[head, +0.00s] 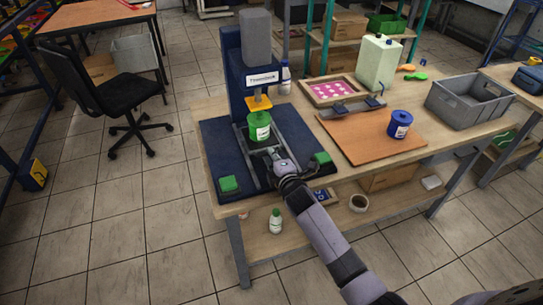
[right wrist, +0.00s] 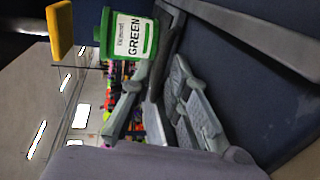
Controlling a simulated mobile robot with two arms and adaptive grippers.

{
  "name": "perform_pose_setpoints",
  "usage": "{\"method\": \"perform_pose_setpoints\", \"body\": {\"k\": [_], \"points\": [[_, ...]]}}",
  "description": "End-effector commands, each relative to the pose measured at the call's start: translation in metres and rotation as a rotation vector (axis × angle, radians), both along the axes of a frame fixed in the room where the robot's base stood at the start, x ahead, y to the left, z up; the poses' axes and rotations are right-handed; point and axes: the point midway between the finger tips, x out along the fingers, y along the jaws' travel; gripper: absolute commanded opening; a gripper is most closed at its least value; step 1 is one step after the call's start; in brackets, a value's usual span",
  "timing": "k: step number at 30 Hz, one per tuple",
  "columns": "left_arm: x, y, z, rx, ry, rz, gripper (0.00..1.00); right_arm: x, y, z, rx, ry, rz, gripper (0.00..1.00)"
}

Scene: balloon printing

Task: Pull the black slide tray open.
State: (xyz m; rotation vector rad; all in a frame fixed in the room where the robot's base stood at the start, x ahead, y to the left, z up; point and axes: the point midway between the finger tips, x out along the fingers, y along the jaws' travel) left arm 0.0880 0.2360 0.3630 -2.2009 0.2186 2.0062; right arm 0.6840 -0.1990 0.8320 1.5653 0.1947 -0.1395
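The black slide tray (head: 286,142) lies low at the front of the blue press machine (head: 231,65). My right gripper (head: 270,153) is at the front edge of the tray, in front of the jar. In the right wrist view its two fingers (right wrist: 160,70) are spread, with a dark bar of the tray (right wrist: 157,88) between them. Firm contact with the bar cannot be seen. My left gripper is not in view.
Green blocks (head: 229,184) sit on the machine's base at both sides of the tray. To the right are an orange-brown board (head: 365,147) with a blue jar (head: 399,124), a framed screen (head: 332,90), a white jug (head: 378,63) and a grey crate (head: 469,101). Floor before the table is clear.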

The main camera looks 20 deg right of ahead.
Motion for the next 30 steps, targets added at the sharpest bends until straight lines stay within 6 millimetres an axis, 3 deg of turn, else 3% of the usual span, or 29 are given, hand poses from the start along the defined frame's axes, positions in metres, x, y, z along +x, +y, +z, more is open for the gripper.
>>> {"method": "perform_pose_setpoints", "body": {"k": [11, 19, 30], "points": [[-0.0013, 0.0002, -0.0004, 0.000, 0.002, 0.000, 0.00, 0.0050, 0.0001, -0.0009, 0.000, 0.000, 0.000, 0.16], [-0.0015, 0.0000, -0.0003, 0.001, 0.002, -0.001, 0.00, 0.0049, 0.0001, -0.0010, 0.000, 0.000, 0.000, 0.00], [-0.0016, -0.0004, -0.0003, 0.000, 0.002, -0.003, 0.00, 0.0048, 0.0000, -0.0011, 0.000, 0.001, 0.000, 0.00]]}}
